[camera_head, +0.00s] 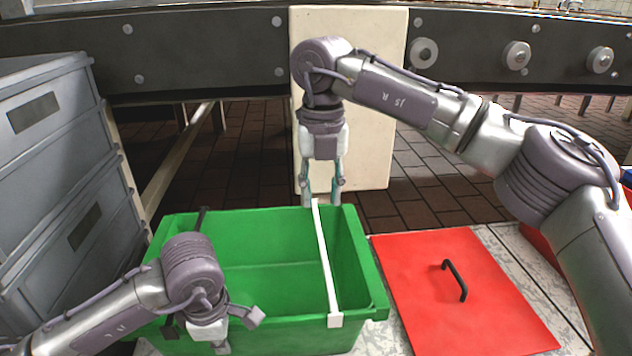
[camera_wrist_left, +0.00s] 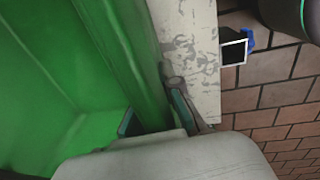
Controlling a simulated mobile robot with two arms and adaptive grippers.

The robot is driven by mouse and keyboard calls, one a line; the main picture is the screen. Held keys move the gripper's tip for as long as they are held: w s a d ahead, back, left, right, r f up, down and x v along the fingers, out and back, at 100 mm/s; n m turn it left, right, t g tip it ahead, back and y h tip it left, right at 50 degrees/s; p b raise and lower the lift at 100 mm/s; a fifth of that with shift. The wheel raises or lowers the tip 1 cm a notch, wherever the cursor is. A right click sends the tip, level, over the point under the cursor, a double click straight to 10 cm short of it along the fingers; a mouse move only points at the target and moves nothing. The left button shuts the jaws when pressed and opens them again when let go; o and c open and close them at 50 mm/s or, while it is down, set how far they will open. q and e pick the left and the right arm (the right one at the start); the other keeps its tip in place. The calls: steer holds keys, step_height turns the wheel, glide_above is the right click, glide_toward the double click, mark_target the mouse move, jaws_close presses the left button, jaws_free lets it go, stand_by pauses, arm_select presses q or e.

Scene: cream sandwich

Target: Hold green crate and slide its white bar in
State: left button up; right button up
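The green crate (camera_head: 265,277) stands open in the middle of the head view. Its white bar (camera_head: 325,262) spans the right part of the opening, from far rim to near rim. My right gripper (camera_head: 322,200) is open over the far rim, the bar's far end between its fingertips, nearer the left one; contact is unclear. My left gripper (camera_head: 222,344) is low at the crate's near side. In the left wrist view its fingers (camera_wrist_left: 153,117) straddle the green wall (camera_wrist_left: 100,60); whether they clamp it is unclear. A dark bar's ends show at the crate's left side (camera_head: 203,214).
A red lid (camera_head: 462,300) with a black handle lies right of the crate. Grey stacked crates (camera_head: 45,190) stand on the left. A dark conveyor side (camera_head: 190,50) and a cream panel (camera_head: 365,140) are behind. My right arm passes above the lid's right side.

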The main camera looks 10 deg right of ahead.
arm_select(q)
steer(key=o, duration=0.7)
steer(key=shift+c, duration=0.2)
step_height(320, 180, up, 9)
steer(key=s+p, duration=0.1)
steer(key=p, duration=0.5)
steer(key=o, duration=0.6)
steer(key=shift+c, duration=0.2)
